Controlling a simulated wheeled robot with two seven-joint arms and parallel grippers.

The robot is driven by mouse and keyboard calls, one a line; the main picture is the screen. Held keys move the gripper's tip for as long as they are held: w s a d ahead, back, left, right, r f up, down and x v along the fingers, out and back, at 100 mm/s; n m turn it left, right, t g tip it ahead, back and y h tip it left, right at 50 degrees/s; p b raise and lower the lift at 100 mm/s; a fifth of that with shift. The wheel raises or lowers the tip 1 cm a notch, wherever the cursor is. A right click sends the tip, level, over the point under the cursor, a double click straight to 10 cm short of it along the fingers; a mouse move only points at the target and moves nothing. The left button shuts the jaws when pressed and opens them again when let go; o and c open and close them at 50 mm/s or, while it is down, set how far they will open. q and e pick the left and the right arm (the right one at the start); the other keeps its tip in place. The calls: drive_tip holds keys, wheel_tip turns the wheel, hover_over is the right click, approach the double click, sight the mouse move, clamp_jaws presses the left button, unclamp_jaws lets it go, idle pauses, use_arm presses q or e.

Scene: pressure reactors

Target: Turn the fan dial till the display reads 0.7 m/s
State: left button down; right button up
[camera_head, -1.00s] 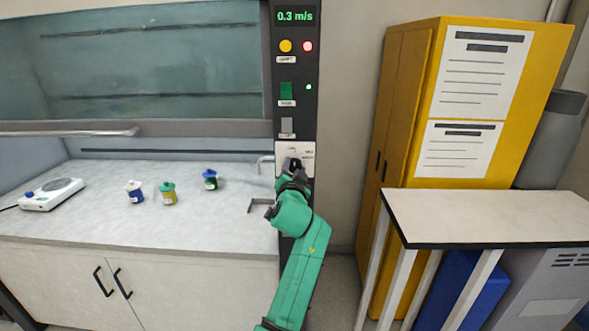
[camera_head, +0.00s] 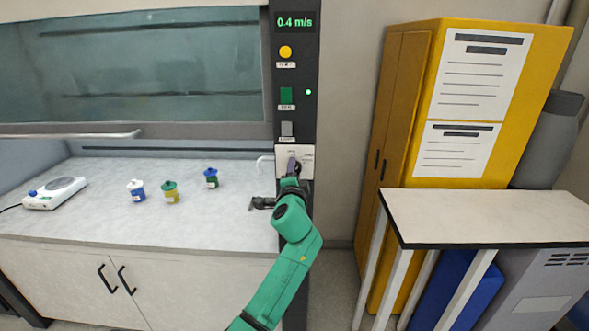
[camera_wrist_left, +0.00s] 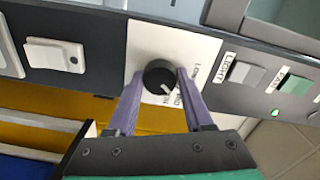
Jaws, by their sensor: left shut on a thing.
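The display (camera_head: 295,22) at the top of the dark control panel reads 0.4 m/s in green. The fan dial (camera_wrist_left: 160,76) is a round black knob with a light mark, on a white plate (camera_wrist_left: 143,36) low on the panel. My left gripper (camera_wrist_left: 162,80) is shut on the dial, one purple finger on each side of it. In the head view my left gripper (camera_head: 291,166) is at the white plate and hides most of the dial. My right gripper is in neither view.
The panel also has a yellow button (camera_head: 286,52), a green switch (camera_head: 286,95) and a grey switch (camera_head: 287,129). Small bottles (camera_head: 170,191) and a white scale (camera_head: 54,193) stand on the hood worktop (camera_head: 90,222). A yellow cabinet (camera_head: 404,110) and side table (camera_head: 490,216) are at the right.

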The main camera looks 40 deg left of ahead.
use_arm(q)
drive_tip(key=shift+m, duration=0.6)
drive_tip(key=shift+c, duration=1.4)
unclamp_jaws()
drive_tip(key=b+v, duration=0.4)
drive_tip(key=v, duration=1)
drive_tip(key=shift+s+d, duration=0.2)
